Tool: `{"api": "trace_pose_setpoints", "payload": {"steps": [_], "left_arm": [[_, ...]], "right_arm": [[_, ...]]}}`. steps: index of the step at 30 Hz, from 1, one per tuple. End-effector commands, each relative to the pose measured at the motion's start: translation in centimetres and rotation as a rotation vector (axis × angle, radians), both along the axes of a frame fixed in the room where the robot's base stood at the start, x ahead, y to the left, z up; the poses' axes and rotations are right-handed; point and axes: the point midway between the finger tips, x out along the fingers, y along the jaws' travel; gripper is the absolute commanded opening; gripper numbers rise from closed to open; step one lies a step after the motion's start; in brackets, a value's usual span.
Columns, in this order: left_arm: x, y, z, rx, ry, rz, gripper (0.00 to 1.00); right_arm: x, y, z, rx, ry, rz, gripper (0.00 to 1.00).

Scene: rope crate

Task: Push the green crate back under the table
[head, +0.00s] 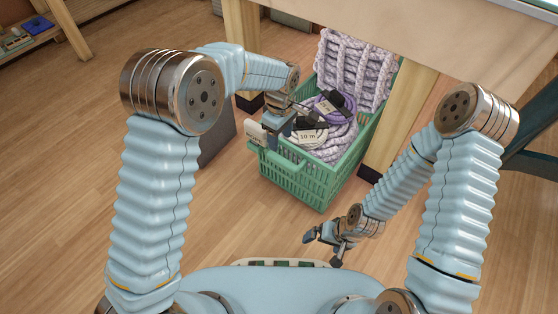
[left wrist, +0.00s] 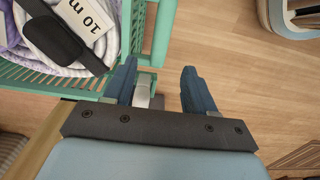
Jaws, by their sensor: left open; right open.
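The green crate (head: 310,188) stands on the floor between two wooden table legs, its front end sticking out from under the table (head: 450,42). It holds coiled white and purple ropes, one with a "10 m" label (head: 307,136). My left gripper (head: 272,128) is open at the crate's near left end, by a white tag. In the left wrist view, my left gripper (left wrist: 160,88) has one finger over the crate's green edge (left wrist: 160,30) and the other over floor; contact cannot be told. My right gripper (head: 325,240) is open and empty, low in front of the crate.
A table leg (head: 397,125) stands close along the crate's right side, and another leg (head: 243,45) is on its left. A dark grey box (head: 217,135) sits on the floor left of the crate. The wooden floor in front is clear. A low shelf (head: 30,35) is far left.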

Motion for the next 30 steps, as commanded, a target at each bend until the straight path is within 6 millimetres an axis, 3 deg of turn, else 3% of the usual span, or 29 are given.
{"api": "trace_pose_setpoints", "payload": {"steps": [1, 6, 12, 18, 26, 30], "left_arm": [[-0.1, 0.1, -1.6, 0.002, 0.005, 0.001, 0.55], [-0.1, 0.1, -5.7, 0.003, 0.004, 0.001, 0.55], [0.0, 0.0, -9.1, 0.000, 0.002, 0.000, 0.55], [0.0, 0.0, -10.4, 0.001, 0.001, 0.000, 0.55], [0.0, 0.0, -10.5, 0.001, 0.001, 0.000, 0.55], [0.0, 0.0, -10.5, 0.001, 0.001, 0.000, 0.35]], "right_arm": [[0.0, 0.0, -0.5, 0.001, 0.001, 0.000, 0.99], [0.0, 0.1, -1.2, 0.002, 0.001, 0.001, 0.99], [0.0, 0.1, -1.8, 0.002, 0.000, 0.000, 0.99], [0.0, 0.1, -1.9, 0.002, -0.001, 0.000, 0.99], [0.0, 0.1, -1.9, 0.002, -0.001, 0.000, 0.99], [0.0, 0.1, -1.9, 0.002, -0.001, 0.000, 0.99]]}}
